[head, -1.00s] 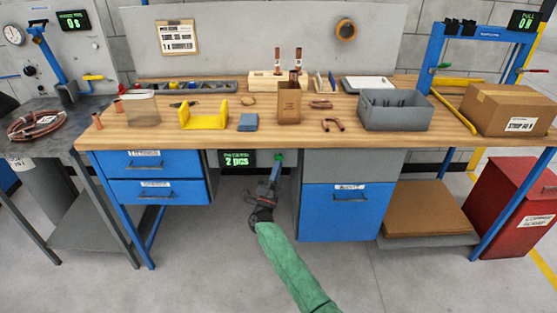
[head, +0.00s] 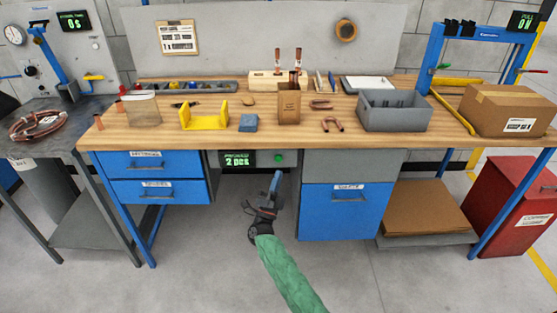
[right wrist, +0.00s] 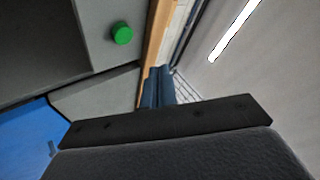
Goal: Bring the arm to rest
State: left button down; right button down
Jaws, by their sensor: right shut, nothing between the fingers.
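My right gripper (head: 276,180) is in front of the workbench, below the tabletop, in the gap between the two blue drawer units. Its fingers are shut and empty and point up toward the bench. A green button (head: 278,157) sits on the panel just above the fingertips, apart from them. In the right wrist view the green button (right wrist: 122,33) shows at the upper left, and the blue fingers (right wrist: 158,88) are together near the middle. My green-sleeved right arm comes in from the bottom. My left gripper is not in the head view.
The wooden workbench (head: 240,140) carries a yellow cradle (head: 204,115), a brown box (head: 289,105), bent copper tubes (head: 332,124) and a grey bin (head: 395,112). A display reading 2 pcs (head: 238,159) hangs beside the button. The floor in front is clear.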

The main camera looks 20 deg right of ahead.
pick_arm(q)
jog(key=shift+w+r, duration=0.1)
pick_arm(e)
jog(key=shift+w, duration=0.1)
dwell(0.4)
